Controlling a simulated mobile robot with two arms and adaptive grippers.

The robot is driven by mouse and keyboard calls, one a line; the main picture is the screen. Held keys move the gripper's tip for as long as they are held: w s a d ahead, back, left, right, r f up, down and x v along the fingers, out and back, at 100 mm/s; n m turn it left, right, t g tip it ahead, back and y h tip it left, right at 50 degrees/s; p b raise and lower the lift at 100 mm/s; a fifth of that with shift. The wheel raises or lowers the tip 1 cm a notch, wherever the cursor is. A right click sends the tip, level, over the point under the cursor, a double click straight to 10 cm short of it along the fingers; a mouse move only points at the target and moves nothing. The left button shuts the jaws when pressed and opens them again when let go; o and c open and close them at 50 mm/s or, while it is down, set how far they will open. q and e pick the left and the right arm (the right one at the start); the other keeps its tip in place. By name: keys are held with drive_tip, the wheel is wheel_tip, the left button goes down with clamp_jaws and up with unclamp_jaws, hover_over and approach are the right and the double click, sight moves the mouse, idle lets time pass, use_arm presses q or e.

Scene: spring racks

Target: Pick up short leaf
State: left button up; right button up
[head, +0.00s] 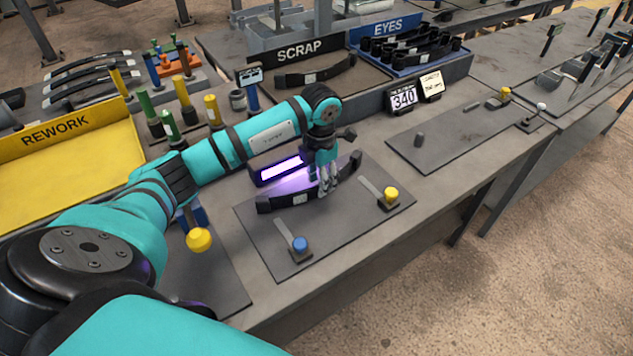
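A dark, slightly curved leaf (285,200) with a pale label and raised ends lies across the dark plate (345,222) on the bench, in front of a glowing purple-white light bar (281,170). Whether it is the short leaf I cannot tell for sure. My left gripper (327,190) points down at the middle of this leaf, its fingers close together at it. The fingers hide part of the leaf, and I cannot tell whether they are closed on it. The leaf appears to be at plate level. My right gripper is not in view.
Clamps with a yellow knob (391,194) and a blue knob (300,244) stand on the plate. A SCRAP tray (345,105) holding a leaf and a blue EYES bin (455,62) are behind. A yellow REWORK tray (70,150) and coloured posts are left.

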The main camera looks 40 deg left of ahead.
use_arm(q)
drive_tip(key=shift+f, duration=1.35)
clamp_jaws()
drive_tip(key=shift+r, duration=0.15)
